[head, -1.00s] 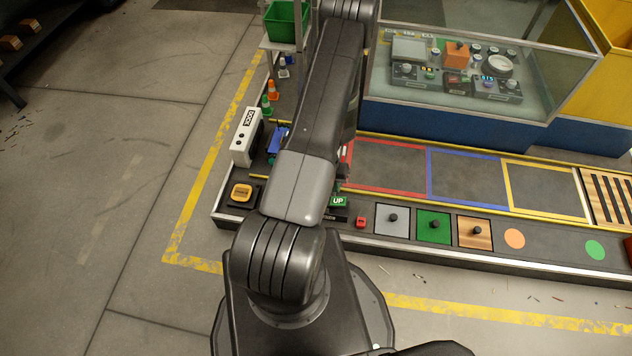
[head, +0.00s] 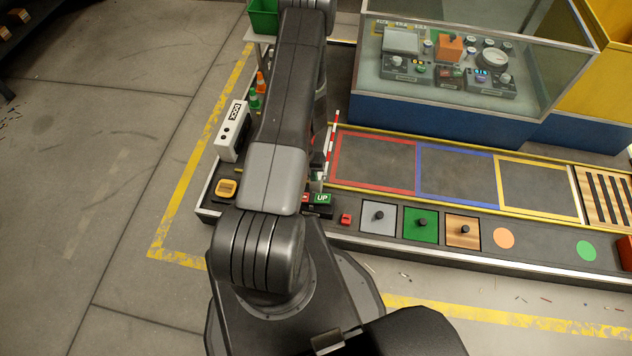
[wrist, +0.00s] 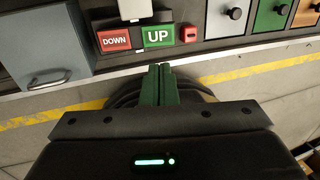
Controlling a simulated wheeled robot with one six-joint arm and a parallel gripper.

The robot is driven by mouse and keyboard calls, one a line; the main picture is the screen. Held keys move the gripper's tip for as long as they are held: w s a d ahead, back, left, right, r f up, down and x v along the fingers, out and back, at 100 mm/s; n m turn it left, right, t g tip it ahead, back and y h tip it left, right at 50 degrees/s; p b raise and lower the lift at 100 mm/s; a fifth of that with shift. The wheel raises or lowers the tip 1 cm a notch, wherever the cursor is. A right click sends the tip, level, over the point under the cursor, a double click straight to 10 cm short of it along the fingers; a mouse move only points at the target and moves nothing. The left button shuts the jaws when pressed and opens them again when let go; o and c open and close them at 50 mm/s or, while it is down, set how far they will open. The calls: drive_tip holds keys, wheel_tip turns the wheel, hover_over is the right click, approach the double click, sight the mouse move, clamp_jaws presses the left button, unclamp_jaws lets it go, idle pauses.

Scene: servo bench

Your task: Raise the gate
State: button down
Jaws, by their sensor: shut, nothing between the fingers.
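The green UP button (head: 322,198) is on the front left of the bench; it also shows in the wrist view (wrist: 158,36). The red DOWN button (wrist: 114,41) is just left of it. My gripper (wrist: 160,68) is shut and empty, its green fingers together just below the UP button in the picture; I see no contact. In the head view my arm hides the gripper. A red-and-white striped gate bar (head: 332,145) shows right of my arm, beside the red-framed square. Its base is partly hidden, and I cannot tell its exact tilt.
A small red block (head: 346,219) sits right of UP. Grey (head: 366,226), green (head: 412,230) and wooden (head: 453,238) knobbed panels follow. A white DOCK box (head: 232,131) and an orange button (head: 227,188) are left of my arm. A glass case (head: 480,100) stands behind.

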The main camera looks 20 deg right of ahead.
sight(328, 198)
drive_tip(key=b+x, duration=0.2)
drive_tip(key=x, duration=1)
drive_tip(key=shift+f+b, duration=0.3)
drive_tip(key=shift+b, duration=0.1)
drive_tip(key=shift+s+d+f+b, duration=0.2)
drive_tip(key=shift+d+f+b, duration=0.1)
drive_tip(key=shift+b, duration=0.2)
drive_tip(key=shift+s+d+f+b, duration=0.5)
drive_tip(key=shift+d+f+b, duration=0.35)
drive_tip(key=shift+b, duration=0.55)
drive_tip(key=shift+a+f, duration=0.1)
drive_tip(key=shift+f, duration=0.05)
wheel_tip(328, 198, up, 14)
drive_tip(key=s+d+p, duration=0.1)
drive_tip(key=d+p, duration=0.1)
drive_tip(key=p, duration=0.3)
drive_tip(key=shift+s+d, duration=0.3)
drive_tip(key=shift+d, duration=0.05)
